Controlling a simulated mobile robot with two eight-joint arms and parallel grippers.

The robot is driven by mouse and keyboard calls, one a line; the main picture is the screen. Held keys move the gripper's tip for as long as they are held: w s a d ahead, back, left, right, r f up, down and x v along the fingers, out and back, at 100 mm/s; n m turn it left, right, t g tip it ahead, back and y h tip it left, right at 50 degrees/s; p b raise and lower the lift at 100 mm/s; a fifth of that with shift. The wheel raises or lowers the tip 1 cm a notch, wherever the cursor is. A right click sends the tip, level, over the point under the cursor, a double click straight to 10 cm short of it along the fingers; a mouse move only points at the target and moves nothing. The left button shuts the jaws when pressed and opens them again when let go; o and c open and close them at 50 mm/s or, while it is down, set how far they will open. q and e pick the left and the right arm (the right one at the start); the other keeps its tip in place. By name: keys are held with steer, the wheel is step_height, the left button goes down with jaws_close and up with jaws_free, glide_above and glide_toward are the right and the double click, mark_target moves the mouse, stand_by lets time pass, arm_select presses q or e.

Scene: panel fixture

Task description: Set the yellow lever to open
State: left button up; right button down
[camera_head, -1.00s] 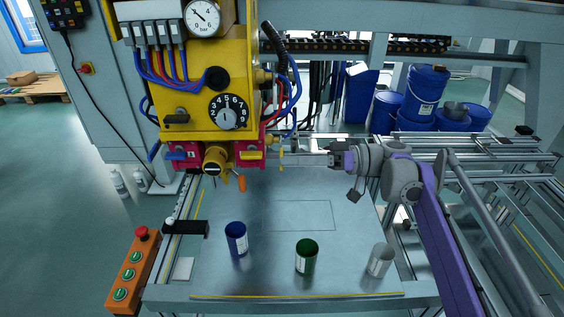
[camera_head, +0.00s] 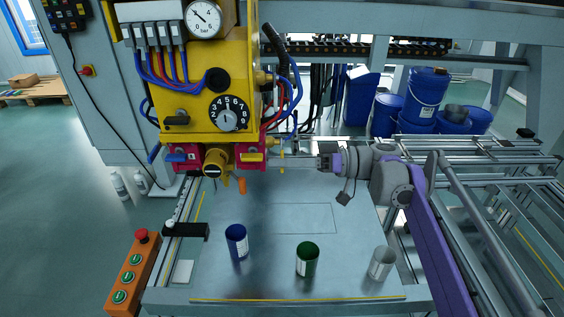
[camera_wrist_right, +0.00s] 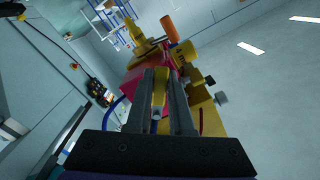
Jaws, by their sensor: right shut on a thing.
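The yellow lever (camera_head: 281,158) is a thin upright piece at the right side of the red block on the yellow panel unit. My right gripper (camera_head: 286,162) reaches it from the right; its fingers are small and hard to make out in the head view. In the right wrist view the two dark fingers (camera_wrist_right: 160,95) are closed on the yellow lever (camera_wrist_right: 159,88), which lies lengthwise between them. The fingers hide part of its sides. The lever's marked positions cannot be read. My left gripper is not in view.
The yellow unit (camera_head: 203,100) carries a numbered dial (camera_head: 228,115), a blue lever (camera_head: 176,157), an orange handle (camera_head: 242,186) and hoses close to my gripper. Blue (camera_head: 237,241), green (camera_head: 307,259) and grey (camera_head: 381,263) cans stand on the bench below. The bench middle is clear.

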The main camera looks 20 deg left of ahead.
mark_target(282, 172)
steer(key=m+p, duration=0.1)
steer(key=r+m+p, duration=0.1)
steer(key=m, duration=0.1)
steer(key=s+m+p, duration=0.1)
steer(key=m, duration=0.1)
steer(key=shift+s+d+r, duration=0.1)
steer(key=shift+d+r, duration=0.1)
steer(key=shift+r, duration=0.15)
steer(key=m+p, duration=0.1)
steer(key=r+m+p, duration=0.1)
steer(key=m, duration=0.1)
steer(key=shift+s, duration=0.2)
steer(key=shift+r+m+p, duration=0.25)
steer(key=shift+m+p, duration=0.1)
steer(key=shift+m, duration=0.4)
steer(key=shift+r+m+p, duration=0.2)
steer(key=shift+m+p, duration=0.1)
steer(key=shift+m, duration=0.45)
steer(key=c, duration=0.8)
jaws_free()
steer(key=shift+d, duration=0.1)
